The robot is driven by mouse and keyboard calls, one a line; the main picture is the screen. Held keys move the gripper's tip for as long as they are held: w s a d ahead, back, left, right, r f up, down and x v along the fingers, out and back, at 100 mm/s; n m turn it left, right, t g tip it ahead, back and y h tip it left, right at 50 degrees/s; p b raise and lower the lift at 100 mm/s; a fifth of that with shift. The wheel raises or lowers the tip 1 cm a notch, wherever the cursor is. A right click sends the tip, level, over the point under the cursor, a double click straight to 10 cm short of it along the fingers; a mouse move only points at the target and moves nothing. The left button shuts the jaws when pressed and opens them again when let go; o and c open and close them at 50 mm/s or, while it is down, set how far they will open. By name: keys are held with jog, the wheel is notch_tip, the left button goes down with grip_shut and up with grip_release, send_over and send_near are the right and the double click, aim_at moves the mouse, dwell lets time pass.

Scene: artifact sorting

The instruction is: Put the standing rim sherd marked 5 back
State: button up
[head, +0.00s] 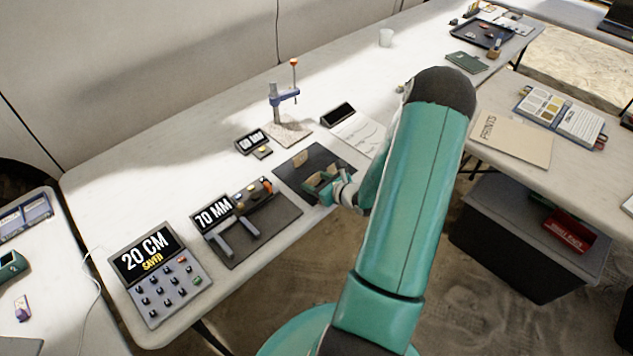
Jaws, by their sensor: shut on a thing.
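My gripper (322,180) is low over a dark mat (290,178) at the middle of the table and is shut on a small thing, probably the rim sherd. The held piece is mostly hidden by the fingers, and no number 5 can be read on it. A small tan piece (301,158) stands on the mat just beyond the fingers; I cannot tell whether it is a sherd or a marker.
A caliper-like device reading 70 MM (213,213) lies on a dark board to the left. A keypad reading 20 CM SAVED (158,268) is nearer. A blue stand (278,108), a small display (251,141) and papers (360,134) lie behind the mat.

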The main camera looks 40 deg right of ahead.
jog(key=shift+f, duration=0.2)
jog(key=o, duration=1)
jog(key=shift+r, duration=0.1)
